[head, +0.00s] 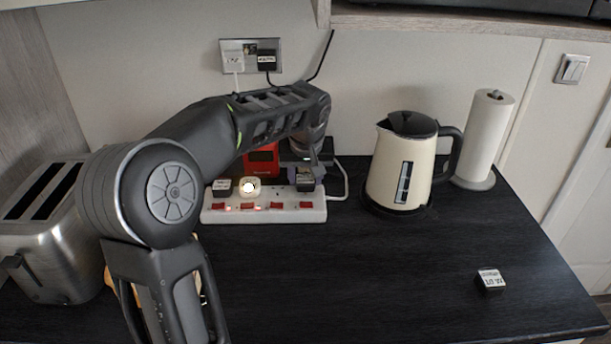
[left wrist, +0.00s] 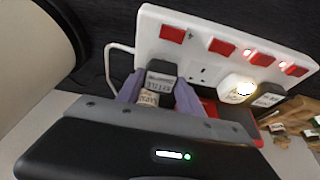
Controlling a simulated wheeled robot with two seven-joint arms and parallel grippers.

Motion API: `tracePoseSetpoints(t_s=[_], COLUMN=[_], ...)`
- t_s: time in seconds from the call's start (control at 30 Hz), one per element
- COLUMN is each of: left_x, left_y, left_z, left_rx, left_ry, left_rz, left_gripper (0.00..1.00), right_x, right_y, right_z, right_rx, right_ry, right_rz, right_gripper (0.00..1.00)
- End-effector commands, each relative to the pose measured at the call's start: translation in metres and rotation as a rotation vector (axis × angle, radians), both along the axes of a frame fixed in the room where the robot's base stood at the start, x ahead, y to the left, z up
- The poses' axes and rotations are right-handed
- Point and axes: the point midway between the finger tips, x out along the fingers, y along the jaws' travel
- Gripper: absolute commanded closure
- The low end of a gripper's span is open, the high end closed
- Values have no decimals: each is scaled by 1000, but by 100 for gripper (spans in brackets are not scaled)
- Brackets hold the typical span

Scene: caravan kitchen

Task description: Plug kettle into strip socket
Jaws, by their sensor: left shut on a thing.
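The white socket strip (head: 263,213) lies on the dark worktop below the wall socket. My left gripper (head: 307,178) reaches over its right end. In the left wrist view my left gripper (left wrist: 157,88) has its purple fingers shut on a black plug (left wrist: 162,70) with a pale label that seems to read kettle. The plug is at the strip's end socket; I cannot tell whether it is fully seated. A lit white plug (head: 249,187) and a black plug (head: 221,187) occupy other sockets. One socket (left wrist: 203,73) between is empty. The cream kettle (head: 390,172) stands right of the strip.
A loose labelled plug (head: 490,280) lies at the front right. A steel toaster (head: 45,245) stands at the left, a paper towel roll (head: 488,135) behind the kettle. A red object (head: 262,160) is behind the strip. The front middle of the worktop is clear.

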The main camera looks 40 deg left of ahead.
Motion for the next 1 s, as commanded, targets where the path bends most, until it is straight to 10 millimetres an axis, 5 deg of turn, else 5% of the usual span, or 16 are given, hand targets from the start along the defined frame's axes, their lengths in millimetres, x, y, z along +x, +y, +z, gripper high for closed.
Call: tracePoseSetpoints(t_s=[0.6, 0.63, 1.0], left_x=[0, 0, 0], left_y=[0, 0, 0], left_z=[-13, -13, -12], left_rx=[0, 0, 0], left_ry=[0, 0, 0], left_rz=[0, 0, 0], left_gripper=[96, 55, 31], right_x=[0, 0, 0], right_y=[0, 0, 0], right_z=[-11, -11, -10], right_rx=[0, 0, 0], right_ry=[0, 0, 0], right_rz=[0, 0, 0], right_gripper=[100, 100, 100])
